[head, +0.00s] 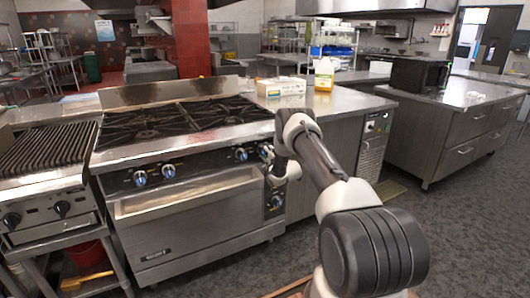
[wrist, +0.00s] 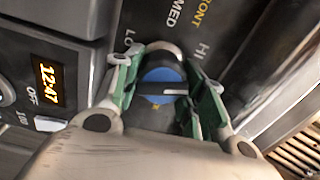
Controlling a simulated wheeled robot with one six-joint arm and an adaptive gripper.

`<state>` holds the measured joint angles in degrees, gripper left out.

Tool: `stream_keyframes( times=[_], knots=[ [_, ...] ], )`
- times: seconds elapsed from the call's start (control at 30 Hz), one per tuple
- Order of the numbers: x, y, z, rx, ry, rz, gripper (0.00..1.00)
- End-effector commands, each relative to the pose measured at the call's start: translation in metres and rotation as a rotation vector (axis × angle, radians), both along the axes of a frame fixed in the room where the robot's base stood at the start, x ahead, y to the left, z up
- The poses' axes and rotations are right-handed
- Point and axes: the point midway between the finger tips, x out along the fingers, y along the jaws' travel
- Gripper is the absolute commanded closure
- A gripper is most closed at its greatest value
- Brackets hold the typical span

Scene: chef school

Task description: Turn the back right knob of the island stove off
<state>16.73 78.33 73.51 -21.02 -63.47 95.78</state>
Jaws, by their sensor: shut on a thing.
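The island stove (head: 180,200) is a stainless range with black burner grates and a row of blue-faced knobs along its front panel. In the wrist view, a round blue knob (wrist: 163,75) with a dark pointer bar lies between the green-padded fingers of my gripper (wrist: 165,88). The fingers are closed on the knob from both sides. Marks LO, MED, HI and the word FRONT are printed around and above it. In the head view my gripper (head: 272,165) is at the right end of the knob row, and my arm partly hides that area.
Two knobs (head: 154,175) show at left and another (head: 241,154) just left of my gripper. A control panel with a clock (wrist: 52,86) is close beside my gripper in the wrist view. A jug (head: 324,74) and a box (head: 281,87) stand on the counter behind.

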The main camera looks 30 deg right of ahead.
Motion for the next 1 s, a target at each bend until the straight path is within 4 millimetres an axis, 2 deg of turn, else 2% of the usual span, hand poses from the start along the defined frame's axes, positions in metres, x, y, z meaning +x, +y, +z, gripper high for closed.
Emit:
stream_keyframes(
  times=[0.2, 0.43, 1.0],
  knots=[
    [-0.0005, -0.0011, -0.0015, 0.165, 0.007, -0.002, 0.83],
    [-0.0007, -0.0011, -0.0024, 0.281, 0.011, -0.002, 0.83],
    [-0.0009, -0.0011, -0.0031, 0.348, 0.014, -0.003, 0.83]
  ],
)
